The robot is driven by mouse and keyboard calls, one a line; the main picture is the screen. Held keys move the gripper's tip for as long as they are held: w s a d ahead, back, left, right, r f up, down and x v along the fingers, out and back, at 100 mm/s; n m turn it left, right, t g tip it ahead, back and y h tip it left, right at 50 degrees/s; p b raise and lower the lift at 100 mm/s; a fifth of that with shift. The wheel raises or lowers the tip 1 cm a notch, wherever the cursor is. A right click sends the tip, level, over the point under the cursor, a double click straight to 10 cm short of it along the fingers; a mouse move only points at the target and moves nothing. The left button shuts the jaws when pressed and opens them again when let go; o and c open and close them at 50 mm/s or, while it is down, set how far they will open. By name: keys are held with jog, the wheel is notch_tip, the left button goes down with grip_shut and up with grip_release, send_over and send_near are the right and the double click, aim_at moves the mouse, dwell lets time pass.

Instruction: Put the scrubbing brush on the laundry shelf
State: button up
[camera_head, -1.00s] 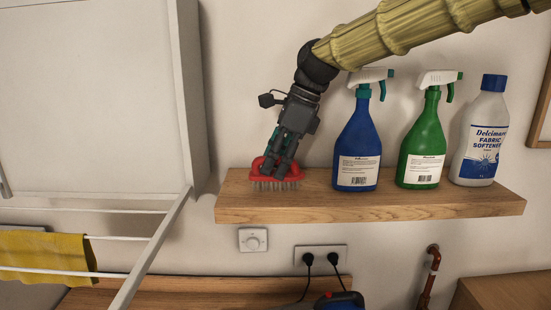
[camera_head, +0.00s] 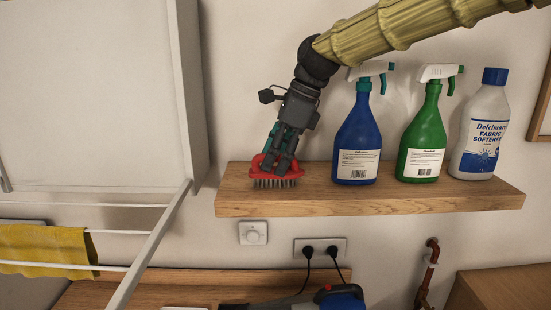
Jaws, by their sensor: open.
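The red scrubbing brush (camera_head: 257,172) is at the left end of the wooden laundry shelf (camera_head: 380,202), bristles down and seemingly resting on the shelf top. My gripper (camera_head: 277,158) points down over the brush, its fingers at the brush's handle. The jaws are open around or beside the handle; the fingers cover part of the handle, so I cannot tell whether they touch it.
A blue spray bottle (camera_head: 357,140), a green spray bottle (camera_head: 422,140) and a white fabric softener bottle (camera_head: 482,130) stand on the shelf right of my gripper. A white cabinet (camera_head: 95,90) is on the left. A drying rack (camera_head: 150,245) with a yellow cloth (camera_head: 45,250) is below it.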

jog(key=b+v, duration=0.3)
jog(key=v, duration=0.9)
